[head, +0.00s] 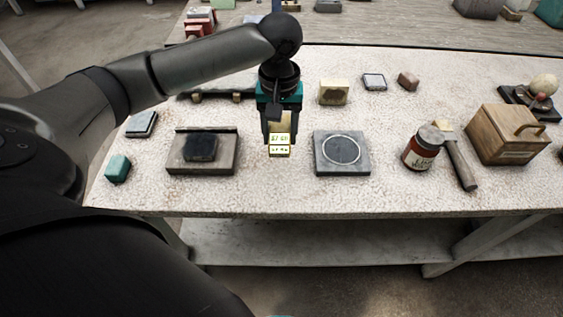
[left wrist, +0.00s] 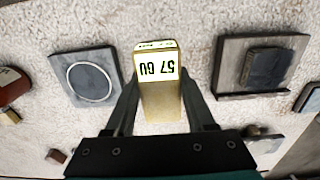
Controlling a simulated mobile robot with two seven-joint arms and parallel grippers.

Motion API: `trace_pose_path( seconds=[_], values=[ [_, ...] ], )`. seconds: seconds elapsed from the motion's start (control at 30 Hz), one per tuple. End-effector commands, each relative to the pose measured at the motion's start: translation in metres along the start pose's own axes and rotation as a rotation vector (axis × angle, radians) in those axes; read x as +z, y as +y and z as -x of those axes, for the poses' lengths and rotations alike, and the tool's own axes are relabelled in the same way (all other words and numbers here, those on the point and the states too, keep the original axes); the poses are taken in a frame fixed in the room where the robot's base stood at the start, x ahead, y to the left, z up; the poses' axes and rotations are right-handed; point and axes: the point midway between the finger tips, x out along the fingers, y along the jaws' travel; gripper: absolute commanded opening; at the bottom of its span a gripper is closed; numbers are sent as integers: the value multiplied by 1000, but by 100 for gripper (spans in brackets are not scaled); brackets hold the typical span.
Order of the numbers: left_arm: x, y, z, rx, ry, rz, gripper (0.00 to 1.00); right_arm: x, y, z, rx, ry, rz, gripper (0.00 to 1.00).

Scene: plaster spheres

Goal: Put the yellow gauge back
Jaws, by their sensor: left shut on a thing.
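The yellow gauge (head: 279,150), a small yellow block with a white label and dark characters, is held upright between the fingers of my left gripper (head: 279,125). In the left wrist view the gauge (left wrist: 162,98) sits between both fingers, its label reading upside down. Whether its base touches the table cannot be told. In the head view it is between a framed grey-brown base with a dark block on it (head: 203,165) to the left and a grey slab with a pale ring (head: 322,166) to the right.
A red jar (head: 421,153), a hammer (head: 458,160) and a wooden box (head: 508,140) stand at the right. A pale yellow block (head: 333,92) is behind the slab. A teal block (head: 117,168) is near the left edge. The speckled table (head: 300,198) is clear along its front.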

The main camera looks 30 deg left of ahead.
Motion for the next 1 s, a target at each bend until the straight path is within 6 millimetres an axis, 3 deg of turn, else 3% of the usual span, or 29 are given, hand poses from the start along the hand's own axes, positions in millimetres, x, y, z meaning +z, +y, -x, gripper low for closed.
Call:
trace_pose_path(
  seconds=[0.03, 0.27, 0.6, 1.0],
  values=[
    [0, 0, -12, 0, -1, 1, 3, 0, 1, -5, 1, 0, 0, 79],
    [0, 1, -32, 1, 1, 0, 3, 2, 5, -9, 6, -1, 2, 79],
    [0, 0, -84, 1, 0, -1, 3, 4, 9, -25, 12, -2, -1, 79],
    [0, 1, -87, 1, 0, -1, 3, 5, 9, -23, 12, -4, -1, 79]
  ],
)
